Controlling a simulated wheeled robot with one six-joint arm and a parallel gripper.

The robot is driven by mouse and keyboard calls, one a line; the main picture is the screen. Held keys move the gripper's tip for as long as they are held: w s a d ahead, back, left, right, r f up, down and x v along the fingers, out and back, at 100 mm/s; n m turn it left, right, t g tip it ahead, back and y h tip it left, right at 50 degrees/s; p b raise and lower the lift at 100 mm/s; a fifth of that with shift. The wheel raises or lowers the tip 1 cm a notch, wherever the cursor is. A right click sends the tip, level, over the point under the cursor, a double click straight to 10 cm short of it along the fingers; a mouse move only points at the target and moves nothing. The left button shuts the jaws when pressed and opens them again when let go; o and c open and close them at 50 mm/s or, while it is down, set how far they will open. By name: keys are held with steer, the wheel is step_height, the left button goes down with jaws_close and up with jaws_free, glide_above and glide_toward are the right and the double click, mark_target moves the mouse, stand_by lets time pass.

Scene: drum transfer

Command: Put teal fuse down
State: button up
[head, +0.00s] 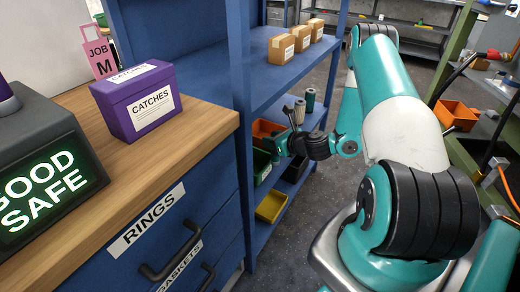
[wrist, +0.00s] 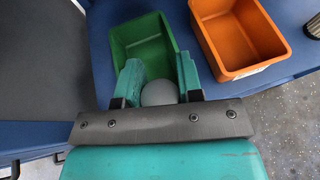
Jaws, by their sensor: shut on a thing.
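My gripper (wrist: 160,84) is shut on the teal fuse, and only a round grey end (wrist: 160,93) shows between the two teal fingers in the wrist view. The fuse's teal side is hidden there. The fingertips are over the near part of an open green bin (wrist: 165,57), which looks empty where I can see into it. How high the fuse is above the bin is unclear. In the head view my gripper (head: 279,149) is small, beside the blue shelf unit, and the fuse cannot be made out. The green bin (head: 262,167) is partly hidden behind it.
An orange bin (wrist: 228,72) stands right of the green one. A dark teal cylinder (head: 310,97) and a grey one (head: 299,112) stand near the bins. A yellow bin (head: 271,206) is lower. Cardboard boxes (head: 280,48) sit on the shelf above. A wooden counter (head: 205,125) is at left.

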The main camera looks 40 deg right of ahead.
steer(key=w, duration=0.6)
steer(key=shift+s+a+f+b, duration=0.15)
steer(key=shift+f+b, duration=0.15)
steer(key=shift+f, duration=1.5)
steer(key=shift+s+a+f+b, duration=0.1)
steer(key=shift+f+b, duration=0.15)
steer(key=shift+f, duration=1.5)
steer(key=shift+f, duration=0.1)
steer(key=o, duration=1.1)
steer(key=shift+c, duration=0.2)
